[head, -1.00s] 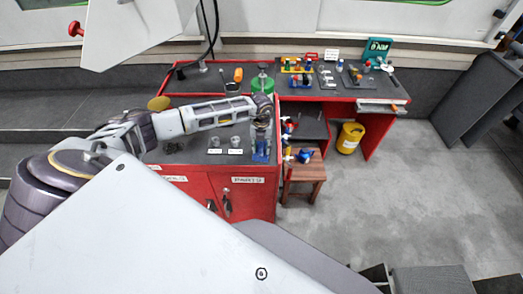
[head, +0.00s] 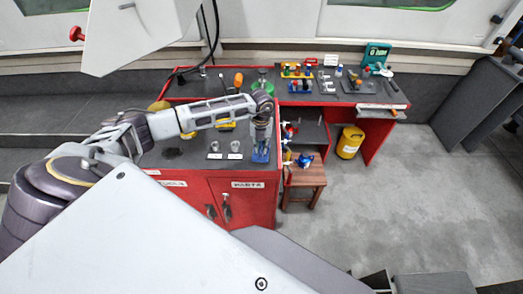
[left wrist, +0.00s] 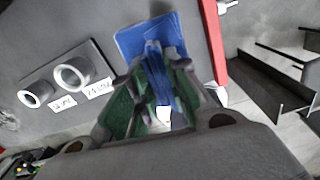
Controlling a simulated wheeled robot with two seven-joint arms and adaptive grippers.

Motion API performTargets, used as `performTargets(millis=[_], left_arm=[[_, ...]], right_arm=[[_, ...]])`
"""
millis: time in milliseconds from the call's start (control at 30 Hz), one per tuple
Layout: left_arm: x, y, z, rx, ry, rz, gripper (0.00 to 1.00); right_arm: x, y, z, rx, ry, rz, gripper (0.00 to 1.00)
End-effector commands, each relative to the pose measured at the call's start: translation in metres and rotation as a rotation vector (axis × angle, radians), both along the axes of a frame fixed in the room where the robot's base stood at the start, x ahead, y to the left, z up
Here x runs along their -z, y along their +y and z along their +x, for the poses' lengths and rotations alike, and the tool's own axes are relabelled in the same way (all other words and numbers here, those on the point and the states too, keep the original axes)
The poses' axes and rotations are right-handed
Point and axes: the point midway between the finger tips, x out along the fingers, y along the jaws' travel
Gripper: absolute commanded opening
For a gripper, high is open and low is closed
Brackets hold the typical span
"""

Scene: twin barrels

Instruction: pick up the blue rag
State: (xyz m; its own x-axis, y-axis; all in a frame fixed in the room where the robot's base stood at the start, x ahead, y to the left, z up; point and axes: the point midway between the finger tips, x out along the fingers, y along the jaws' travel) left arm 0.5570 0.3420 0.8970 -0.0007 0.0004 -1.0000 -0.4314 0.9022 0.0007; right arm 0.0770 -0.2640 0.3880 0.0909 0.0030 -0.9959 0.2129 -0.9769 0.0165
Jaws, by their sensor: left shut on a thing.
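The blue rag (head: 261,155) is at the right front corner of the red cabinet's grey top, below my left gripper (head: 262,145). In the left wrist view the rag (left wrist: 135,42) has a flat part on the grey top and a bunched fold that rises between the green-padded fingers. My left gripper (left wrist: 152,98) is shut on that fold, close to the cabinet's red edge. I cannot tell whether the flat part still touches the top. My right gripper is not in view.
Two metal rings on a labelled plate (head: 224,156) stand left of the rag. A wooden stool (head: 305,178) with a blue item is right of the red cabinet (head: 245,200). A yellow canister (head: 349,142) stands under the workbench (head: 340,97). Grey floor is open at right.

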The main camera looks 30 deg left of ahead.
Motion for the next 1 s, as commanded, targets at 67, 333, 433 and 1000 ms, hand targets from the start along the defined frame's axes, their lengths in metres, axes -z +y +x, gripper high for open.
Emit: performTargets(millis=[67,333,433,1000], left_arm=[[-0.012,0.000,0.001,0.001,-0.004,-0.001,0.00],[-0.050,0.000,0.001,0.001,-0.002,0.000,0.00],[-0.059,0.000,0.000,0.001,-0.001,0.000,0.00],[-0.068,0.000,0.000,0.001,0.000,-0.001,0.00]], right_arm=[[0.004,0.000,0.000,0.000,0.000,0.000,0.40],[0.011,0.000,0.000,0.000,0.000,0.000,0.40],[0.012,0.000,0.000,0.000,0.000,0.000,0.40],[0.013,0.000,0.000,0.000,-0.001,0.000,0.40]])
